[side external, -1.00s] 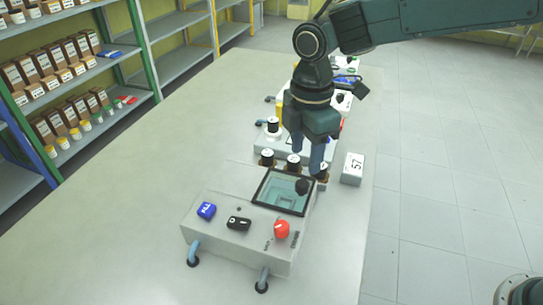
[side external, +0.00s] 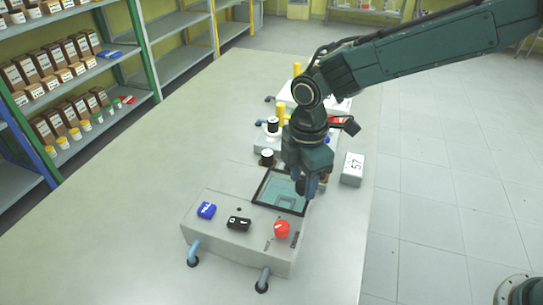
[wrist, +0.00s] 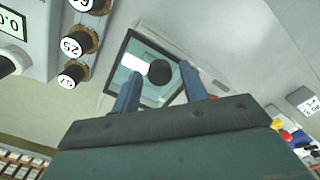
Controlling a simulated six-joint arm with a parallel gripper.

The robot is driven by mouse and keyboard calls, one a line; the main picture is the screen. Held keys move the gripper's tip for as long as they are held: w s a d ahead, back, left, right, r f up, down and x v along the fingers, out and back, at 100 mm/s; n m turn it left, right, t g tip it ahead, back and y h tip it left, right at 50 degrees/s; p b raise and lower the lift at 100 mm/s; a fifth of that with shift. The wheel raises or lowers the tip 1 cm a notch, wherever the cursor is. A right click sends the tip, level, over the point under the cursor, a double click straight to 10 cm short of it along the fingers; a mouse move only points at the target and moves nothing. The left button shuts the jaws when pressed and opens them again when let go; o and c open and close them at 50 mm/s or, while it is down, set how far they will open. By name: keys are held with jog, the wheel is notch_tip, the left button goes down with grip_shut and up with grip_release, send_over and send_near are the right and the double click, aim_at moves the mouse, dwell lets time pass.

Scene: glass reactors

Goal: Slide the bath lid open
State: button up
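The bath unit (side external: 240,220) is a pale box with a dark-framed glass lid (side external: 268,188) on top, which also shows in the wrist view (wrist: 122,62). The lid looks closed over the bath opening. Its round black knob (wrist: 160,72) shows in the wrist view but is hidden behind my gripper in the side view. My gripper (side external: 307,193) is low over the lid's right side, pointing down. In the wrist view my two fingers (wrist: 162,88) are apart, one on each side of the knob, with gaps visible. I cannot tell their exact height against the knob.
The unit's front has a blue switch (side external: 206,210), a black switch (side external: 239,223) and a red knob (side external: 282,229). The table's left side is clear.

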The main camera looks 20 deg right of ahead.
grip_shut()
jog(key=shift+w+a, duration=3.7)
jog(key=shift+w, duration=0.1)
jog(key=shift+o, duration=1.1)
grip_release()
jog(key=shift+r, duration=0.1)
notch_tip(320, 180, up, 14)
